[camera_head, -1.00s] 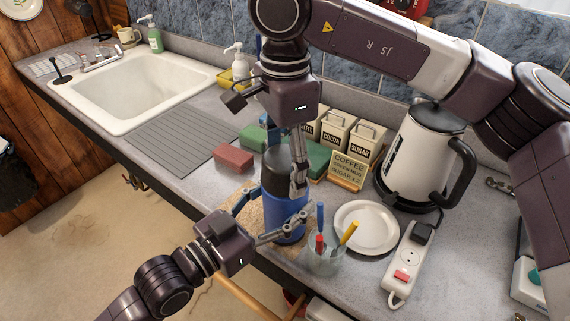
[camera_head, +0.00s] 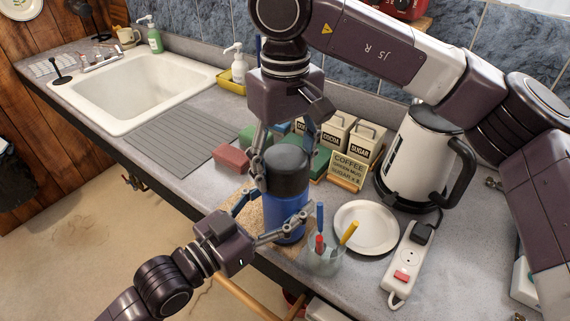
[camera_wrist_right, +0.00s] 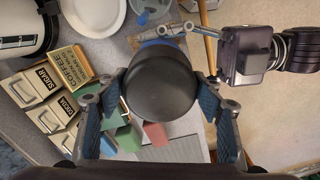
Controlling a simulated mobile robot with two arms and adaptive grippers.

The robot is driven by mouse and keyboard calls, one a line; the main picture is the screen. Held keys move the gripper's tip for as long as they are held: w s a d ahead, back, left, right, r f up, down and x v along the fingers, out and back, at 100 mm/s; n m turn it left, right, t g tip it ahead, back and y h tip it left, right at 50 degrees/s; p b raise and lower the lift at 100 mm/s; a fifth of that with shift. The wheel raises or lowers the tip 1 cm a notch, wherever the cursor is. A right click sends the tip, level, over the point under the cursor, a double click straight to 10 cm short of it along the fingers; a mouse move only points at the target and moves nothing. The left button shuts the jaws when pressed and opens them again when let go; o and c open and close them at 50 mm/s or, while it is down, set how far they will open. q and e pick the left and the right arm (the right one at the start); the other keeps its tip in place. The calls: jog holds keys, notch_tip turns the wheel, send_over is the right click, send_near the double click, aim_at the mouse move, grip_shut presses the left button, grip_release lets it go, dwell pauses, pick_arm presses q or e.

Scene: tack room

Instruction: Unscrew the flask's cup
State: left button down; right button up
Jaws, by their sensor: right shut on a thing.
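The flask (camera_head: 284,217) stands upright near the counter's front edge, with a blue body and a dark cup (camera_head: 288,166) on top. The cup looks round from above in the right wrist view (camera_wrist_right: 158,82). My right gripper (camera_head: 283,176) comes down from above and is shut on the cup, one finger on each side. My left gripper (camera_head: 270,212) comes in low from the left, its fingers on both sides of the blue body, and appears shut on it. The contact on the body's far side is hidden. The cup sits on the body with no gap that I can see.
A glass with pens (camera_head: 325,260) stands close to the flask's right. Beyond are a white plate (camera_head: 366,228), a power strip (camera_head: 403,264) and a kettle (camera_head: 415,160). Canisters (camera_head: 362,141), a coffee sign (camera_head: 349,169) and a red block (camera_head: 231,158) stand behind.

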jog(key=n, duration=0.7)
jog(key=o, duration=1.3)
jog(key=shift+r, duration=0.1)
